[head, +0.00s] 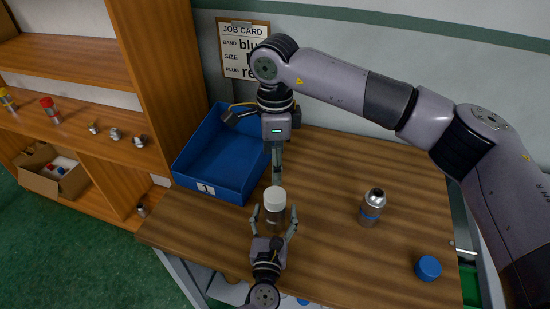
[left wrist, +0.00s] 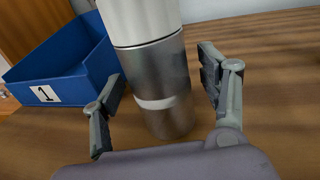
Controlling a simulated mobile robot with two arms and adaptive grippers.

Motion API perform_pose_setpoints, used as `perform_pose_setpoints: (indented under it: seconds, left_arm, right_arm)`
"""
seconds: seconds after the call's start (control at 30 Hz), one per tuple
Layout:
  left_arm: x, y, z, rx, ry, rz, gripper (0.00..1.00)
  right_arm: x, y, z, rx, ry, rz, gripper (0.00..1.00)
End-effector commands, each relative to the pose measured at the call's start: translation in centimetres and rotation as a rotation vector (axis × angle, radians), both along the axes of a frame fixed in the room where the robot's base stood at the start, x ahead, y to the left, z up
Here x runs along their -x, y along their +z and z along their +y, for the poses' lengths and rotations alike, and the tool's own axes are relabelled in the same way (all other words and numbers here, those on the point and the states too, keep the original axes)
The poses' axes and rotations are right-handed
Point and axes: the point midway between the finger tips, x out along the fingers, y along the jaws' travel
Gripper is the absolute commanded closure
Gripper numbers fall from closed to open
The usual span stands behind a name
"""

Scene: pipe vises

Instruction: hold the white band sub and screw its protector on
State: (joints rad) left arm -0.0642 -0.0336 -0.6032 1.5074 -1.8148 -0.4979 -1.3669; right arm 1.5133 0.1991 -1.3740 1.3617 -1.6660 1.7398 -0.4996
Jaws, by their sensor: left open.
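The white band sub (head: 274,216) is a grey metal cylinder standing upright on the bench. In the left wrist view its white band (left wrist: 158,103) shows low on the body. The white protector (head: 275,196) sits on its top, with a thin dark seam below it; I cannot tell how far it is threaded. My left gripper (head: 274,214) is open, one finger on each side of the sub, with gaps visible in the left wrist view. My right gripper (head: 277,178) points down just above or behind the protector; its fingers are seen edge-on, so its opening is unclear.
A blue bin (head: 222,158) stands at the back left. A metal sub with a blue band (head: 372,207) and a blue cap (head: 428,268) are at the right. A job card (head: 243,48) hangs behind. Shelves (head: 75,125) with small fittings are left. The bench middle is clear.

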Motion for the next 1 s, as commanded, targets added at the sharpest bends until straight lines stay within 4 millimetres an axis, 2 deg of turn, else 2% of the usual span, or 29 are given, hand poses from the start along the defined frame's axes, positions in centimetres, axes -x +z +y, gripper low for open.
perform_pose_setpoints:
  seconds: [0.13, 0.23, 0.5, 0.7, 0.83, 1.0]
  left_arm:
    - [0.5, -0.1, 0.1, -0.001, 0.000, 0.001, 0.32]
    - [1.9, -0.1, 0.2, 0.000, -0.001, 0.002, 0.32]
    - [7.6, -0.2, 0.9, -0.002, -0.002, 0.003, 0.32]
    - [10.7, -0.1, 1.3, -0.001, -0.001, 0.001, 0.32]
    - [11.7, 0.0, 1.4, 0.000, -0.001, 0.001, 0.32]
    - [12.0, 0.0, 1.4, 0.001, 0.000, 0.000, 0.32]
  right_arm:
    - [0.0, 0.0, 0.0, 0.000, 0.000, 0.000, 0.32]
    - [0.0, 0.0, 0.0, 0.000, 0.000, 0.000, 0.32]
    - [0.0, 0.0, 0.0, 0.000, 0.000, 0.000, 0.32]
    - [0.0, 0.0, 0.0, 0.000, 0.000, 0.000, 0.32]
    - [0.0, 0.0, 0.0, 0.000, 0.000, 0.000, 0.32]
    - [0.0, 0.0, 0.0, 0.000, 0.000, 0.000, 0.32]
